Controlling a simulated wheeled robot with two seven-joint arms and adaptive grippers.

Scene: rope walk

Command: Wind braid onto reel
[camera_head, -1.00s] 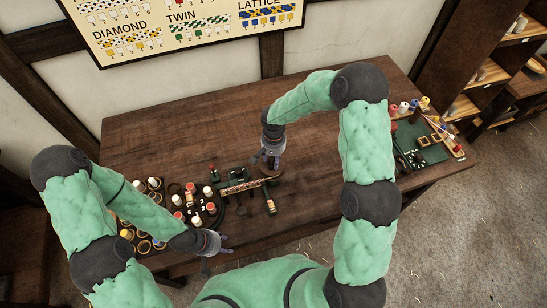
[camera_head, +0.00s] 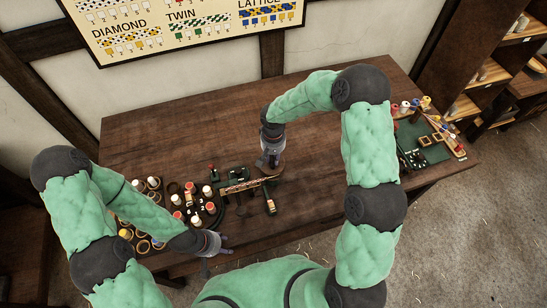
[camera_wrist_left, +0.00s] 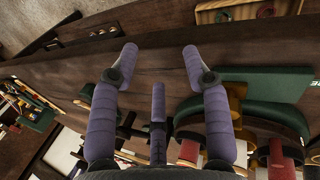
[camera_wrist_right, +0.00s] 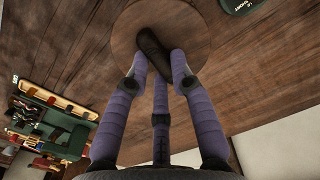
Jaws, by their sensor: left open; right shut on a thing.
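The reel shows in the right wrist view as a round wooden disc (camera_wrist_right: 192,30) with a dark crank handle (camera_wrist_right: 151,45). My right gripper (camera_wrist_right: 159,66) is shut on that handle; in the head view it (camera_head: 269,163) is at the table's middle, hiding much of the reel. The patterned braid (camera_head: 246,185) runs as a thin light-and-dark strip from beside the green stand (camera_head: 237,173) toward the reel. My left gripper (camera_head: 220,251) is low near the table's front edge, clear of the braid. Its fingers (camera_wrist_left: 160,53) are apart and empty in the left wrist view.
Several bobbins (camera_head: 189,200) and rings crowd the table's left front. A green mat (camera_head: 431,149) with parts and spools is at the right end. The back of the table (camera_head: 180,135) is clear.

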